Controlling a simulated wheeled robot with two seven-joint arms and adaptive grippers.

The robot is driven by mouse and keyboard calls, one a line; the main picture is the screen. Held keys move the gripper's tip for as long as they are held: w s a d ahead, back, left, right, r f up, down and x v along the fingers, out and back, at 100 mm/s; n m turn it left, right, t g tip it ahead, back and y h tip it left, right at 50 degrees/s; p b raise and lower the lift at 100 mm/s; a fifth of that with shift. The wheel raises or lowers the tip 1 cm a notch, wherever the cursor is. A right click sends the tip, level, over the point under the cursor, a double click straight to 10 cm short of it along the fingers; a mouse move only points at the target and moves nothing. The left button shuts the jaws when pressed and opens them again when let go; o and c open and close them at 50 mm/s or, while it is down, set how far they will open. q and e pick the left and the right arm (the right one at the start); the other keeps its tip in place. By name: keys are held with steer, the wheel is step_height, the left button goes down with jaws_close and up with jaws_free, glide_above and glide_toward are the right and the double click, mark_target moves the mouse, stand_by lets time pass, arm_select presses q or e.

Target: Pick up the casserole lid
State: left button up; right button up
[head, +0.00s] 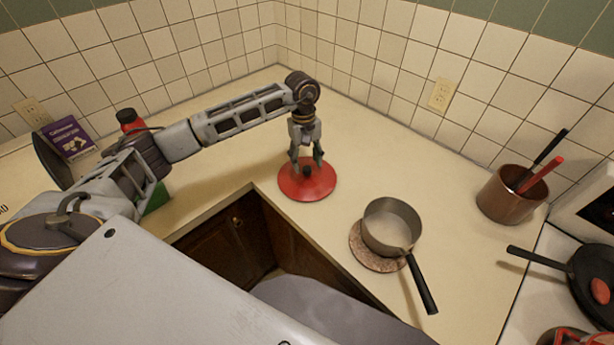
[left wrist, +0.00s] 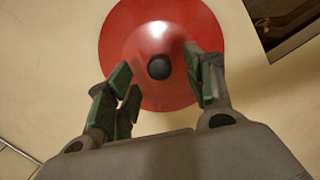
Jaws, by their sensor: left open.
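The casserole lid (head: 309,188) is a red disc with a dark round knob, lying on the counter near its inner corner. In the left wrist view the lid (left wrist: 150,35) fills the upper middle, with its knob (left wrist: 159,68) facing the camera. My left gripper (head: 306,162) points down over the lid. Its green-padded fingers (left wrist: 160,90) are open, one on each side of the knob in the picture, and hold nothing. I cannot tell whether the fingertips touch the lid. My right gripper does not show.
A saucepan (head: 390,224) sits on a round trivet (head: 366,255), right of the lid, its black handle pointing toward the front. A copper pot (head: 503,200) with utensils stands farther right, near a skillet (head: 590,275). A purple box (head: 70,137) stands at the left. Counter behind the lid is clear.

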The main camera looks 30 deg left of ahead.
mark_target(307, 168)
arm_select(q)
steer(key=shift+d+f+p, duration=0.15)
steer(key=shift+f+p, duration=0.4)
steer(key=shift+f, duration=1.45)
jaws_close()
